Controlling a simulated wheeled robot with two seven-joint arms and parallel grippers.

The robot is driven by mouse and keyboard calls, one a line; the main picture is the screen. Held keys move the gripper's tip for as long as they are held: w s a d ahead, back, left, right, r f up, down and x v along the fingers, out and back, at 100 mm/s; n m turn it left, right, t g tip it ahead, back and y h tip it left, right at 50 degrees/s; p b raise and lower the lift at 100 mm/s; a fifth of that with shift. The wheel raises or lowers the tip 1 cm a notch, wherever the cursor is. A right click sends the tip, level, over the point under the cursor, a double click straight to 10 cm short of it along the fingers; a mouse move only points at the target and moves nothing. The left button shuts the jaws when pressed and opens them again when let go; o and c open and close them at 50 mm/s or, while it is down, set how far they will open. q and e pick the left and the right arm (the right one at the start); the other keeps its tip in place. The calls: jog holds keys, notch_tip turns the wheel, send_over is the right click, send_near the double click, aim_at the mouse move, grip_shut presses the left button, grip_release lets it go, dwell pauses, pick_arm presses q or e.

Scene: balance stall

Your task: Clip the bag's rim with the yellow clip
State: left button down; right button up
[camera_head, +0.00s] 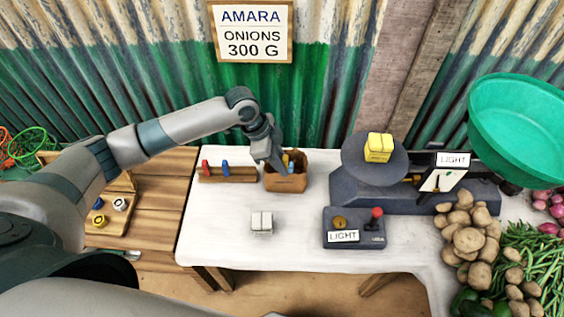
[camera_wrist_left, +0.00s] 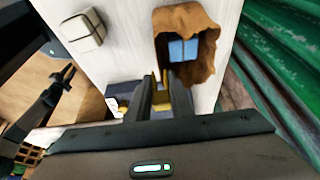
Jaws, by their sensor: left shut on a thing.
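The brown paper bag (camera_head: 285,184) stands open on the white table, and its ragged rim faces up. In the left wrist view, the bag (camera_wrist_left: 205,71) shows a blue block (camera_wrist_left: 183,50) inside. My left gripper (camera_head: 279,168) reaches down at the bag's left rear side. In the left wrist view, my left gripper (camera_wrist_left: 160,76) is shut on the yellow clip (camera_wrist_left: 160,98), which shows between the fingers. The fingertips are close to the rim; whether the clip touches it cannot be told.
A wooden rack (camera_head: 238,176) with a red clip (camera_head: 205,167) and a blue clip (camera_head: 225,168) stands left of the bag. A pale block (camera_head: 262,223) lies in front. The scale (camera_head: 405,197), its plate (camera_head: 374,165) bearing a yellow block (camera_head: 378,148), is right. Free table lies front left.

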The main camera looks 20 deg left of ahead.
pick_arm(q)
jog(key=shift+f+b, duration=0.8)
jog(key=shift+f, duration=1.35)
jog(key=c, duration=1.5)
grip_release()
jog(key=shift+v, duration=0.8)
jog(key=b+v, duration=0.3)
jog(key=v, duration=1.2)
jog(key=shift+a+r+b, duration=0.25)
jog(key=shift+r+b, duration=0.1)
